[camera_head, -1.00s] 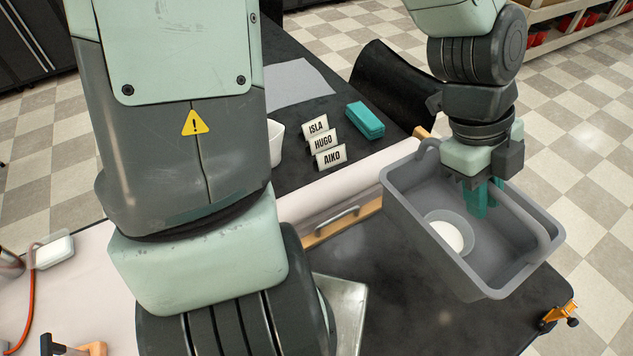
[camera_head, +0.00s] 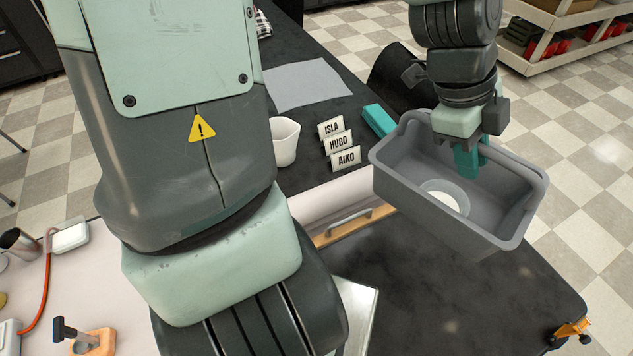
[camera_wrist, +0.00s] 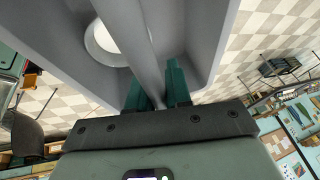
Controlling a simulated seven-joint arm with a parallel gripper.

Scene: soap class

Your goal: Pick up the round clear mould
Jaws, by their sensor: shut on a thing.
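A round mould-like dish (camera_head: 444,198), with a pale see-through rim and white inside, sits on the floor of a grey tote (camera_head: 425,212). It also shows in the wrist view (camera_wrist: 105,42). My gripper (camera_head: 467,160) is not on the dish. Its teal fingers are shut on the grey handle bar (camera_wrist: 140,40) that crosses over the tote, one finger on each side. The tote hangs from my gripper above the black table, slightly tilted. The dish is apart from my fingers.
Name cards (camera_head: 338,145) and a white cup (camera_head: 285,142) stand left of the tote. A teal box (camera_head: 377,120) is partly hidden behind it. An orange clamp (camera_head: 572,332) is on the table's right corner. The black table (camera_head: 450,300) is clear in front.

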